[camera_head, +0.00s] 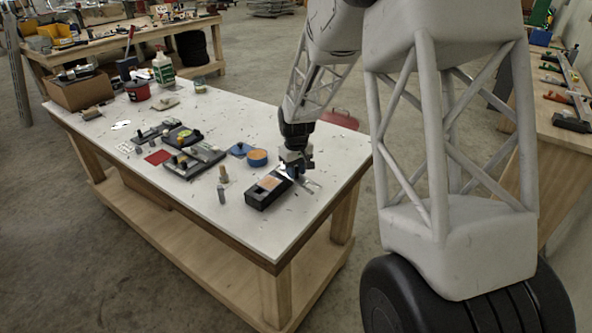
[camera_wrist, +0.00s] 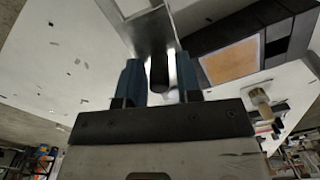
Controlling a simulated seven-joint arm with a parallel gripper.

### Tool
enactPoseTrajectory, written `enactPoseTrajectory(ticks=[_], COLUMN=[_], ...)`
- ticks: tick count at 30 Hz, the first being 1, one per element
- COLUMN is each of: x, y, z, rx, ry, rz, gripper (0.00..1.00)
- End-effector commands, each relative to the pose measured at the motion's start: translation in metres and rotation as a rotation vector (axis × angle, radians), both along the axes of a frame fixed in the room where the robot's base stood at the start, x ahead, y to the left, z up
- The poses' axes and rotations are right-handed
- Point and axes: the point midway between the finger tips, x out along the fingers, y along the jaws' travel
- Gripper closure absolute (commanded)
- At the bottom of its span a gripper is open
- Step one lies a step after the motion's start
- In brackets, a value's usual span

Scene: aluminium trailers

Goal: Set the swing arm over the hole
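My gripper (camera_head: 290,168) is low over the white table, at the far right end of a black block (camera_head: 262,196) with an orange square pad on top. In the wrist view the two blue fingers of my gripper (camera_wrist: 160,82) stand apart. A dark rounded post (camera_wrist: 158,72) shows between them, with a gap visible on each side. A shiny metal strip (camera_wrist: 148,32), possibly the swing arm, runs beyond the fingers, beside the black block (camera_wrist: 285,38) and its orange pad (camera_wrist: 232,60). I cannot make out a hole.
A blue-and-orange round item (camera_head: 257,158), small upright pegs (camera_head: 222,175) and dark trays (camera_head: 192,163) sit left of the block. A red container (camera_head: 137,91) and a bottle (camera_head: 163,68) stand farther back. The table's near end (camera_head: 285,235) is mostly clear.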

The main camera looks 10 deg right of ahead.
Motion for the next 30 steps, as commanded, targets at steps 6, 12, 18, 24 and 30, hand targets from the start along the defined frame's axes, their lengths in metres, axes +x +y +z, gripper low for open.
enactPoseTrajectory(ticks=[6,12,18,24,30], x=[0.0,0.0,0.0,-0.003,-0.006], y=[0.0,0.0,0.001,0.004,0.01], z=[0.0,0.0,0.0,0.0,0.0], rx=[0.0,0.0,0.0,0.0,0.0], ry=[0.0,0.0,0.0,0.001,0.001], rz=[0.0,0.0,-0.015,-0.073,-0.188], gripper=[1.0,1.0,1.0,1.0,1.0])
